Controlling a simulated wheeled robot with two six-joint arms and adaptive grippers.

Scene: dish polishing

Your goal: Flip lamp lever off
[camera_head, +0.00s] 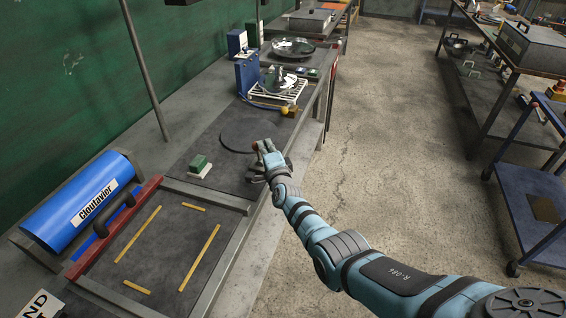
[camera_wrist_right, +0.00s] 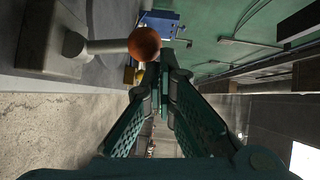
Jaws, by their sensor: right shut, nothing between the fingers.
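The lever shows in the right wrist view as a grey shaft with a rounded orange-brown knob (camera_wrist_right: 144,45), rising from a grey base (camera_wrist_right: 45,45). My right gripper (camera_wrist_right: 160,72) is shut and empty. Its fingertips are close beside the knob, and I cannot tell whether they touch it. In the head view my right gripper (camera_head: 262,152) is over the right edge of the bench, where it partly hides the lever. A lamp is not clearly identifiable. My left gripper is not in view.
A green block on a white base (camera_head: 200,168) stands left of my gripper, near a dark round disc (camera_head: 238,136). A blue cylinder (camera_head: 85,205) lies front left. The aisle floor is clear.

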